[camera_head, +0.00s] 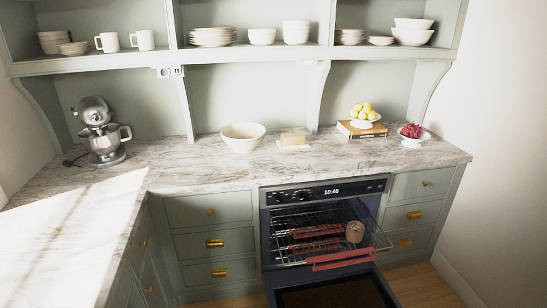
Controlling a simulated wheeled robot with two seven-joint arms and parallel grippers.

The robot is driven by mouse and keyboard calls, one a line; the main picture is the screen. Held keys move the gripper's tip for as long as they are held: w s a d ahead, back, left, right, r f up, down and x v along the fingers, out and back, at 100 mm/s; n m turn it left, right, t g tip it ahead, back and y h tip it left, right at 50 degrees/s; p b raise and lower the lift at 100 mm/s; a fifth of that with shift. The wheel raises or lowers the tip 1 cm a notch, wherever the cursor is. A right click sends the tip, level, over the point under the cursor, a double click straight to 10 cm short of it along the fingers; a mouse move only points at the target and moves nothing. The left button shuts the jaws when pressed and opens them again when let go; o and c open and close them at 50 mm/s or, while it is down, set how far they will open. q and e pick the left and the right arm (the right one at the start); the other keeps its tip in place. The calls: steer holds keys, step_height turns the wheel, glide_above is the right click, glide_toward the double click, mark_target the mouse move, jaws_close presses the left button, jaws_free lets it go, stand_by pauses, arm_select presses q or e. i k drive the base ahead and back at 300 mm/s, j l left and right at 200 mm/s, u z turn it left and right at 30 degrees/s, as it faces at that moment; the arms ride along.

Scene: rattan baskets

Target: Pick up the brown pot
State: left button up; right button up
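The small brown pot (354,233) sits upright on the right part of a wire rack in the open oven (272,240). The rack looks pulled partly out, and red strips (343,259) show along it. The pot's top faces up and looks uncovered from here. Neither my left gripper nor my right gripper shows in the head view.
The oven door (335,294) is folded down in front. The marble counter (200,172) above carries a mixer (99,130), a bowl (242,137), butter on a dish (293,140) and fruit (362,112). Drawers (212,243) flank the oven.

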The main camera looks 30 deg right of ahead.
mark_target(354, 230)
steer(key=z, duration=1.6)
steer(key=i+l+z, duration=0.4)
steer(key=i, duration=0.6)
steer(key=i+z, duration=0.35)
steer(key=i, duration=0.7)
